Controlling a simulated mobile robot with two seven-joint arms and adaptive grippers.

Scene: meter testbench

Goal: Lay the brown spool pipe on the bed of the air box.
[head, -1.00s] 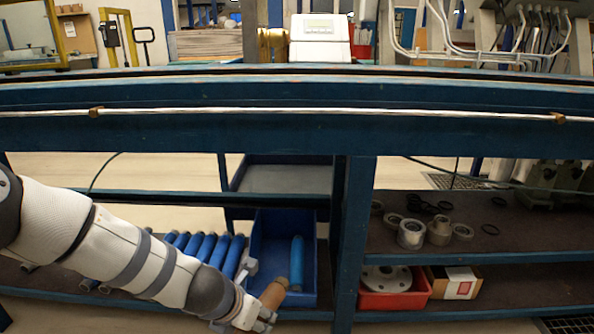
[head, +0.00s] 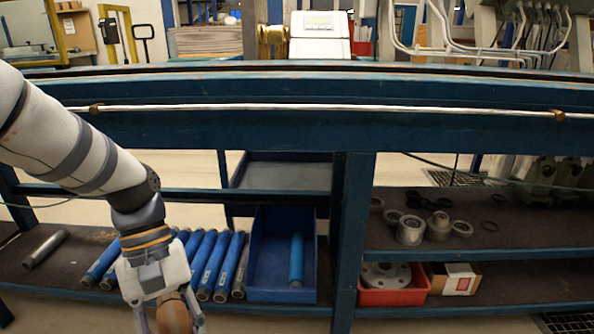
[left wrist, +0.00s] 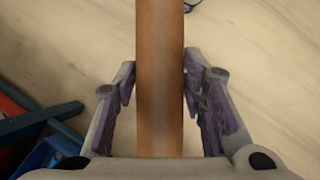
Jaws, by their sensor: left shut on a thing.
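The brown spool pipe (head: 174,317) is held in my left gripper (head: 168,305), low at the lower left of the head view and in front of the lower shelf. Its lower end is cut off by the picture edge. In the left wrist view the pipe (left wrist: 160,75) runs lengthwise between the two fingers of the gripper (left wrist: 160,95), with bare floor behind it. I cannot pick out the air box or its bed for certain in either view. My right gripper is not in view.
A long blue bench beam (head: 300,130) with a thin metal rod crosses above the shelves. Several blue pipes (head: 217,265) lie on the lower shelf beside a blue bin (head: 266,290) holding one blue pipe (head: 296,260). A red bin (head: 390,298) stands right.

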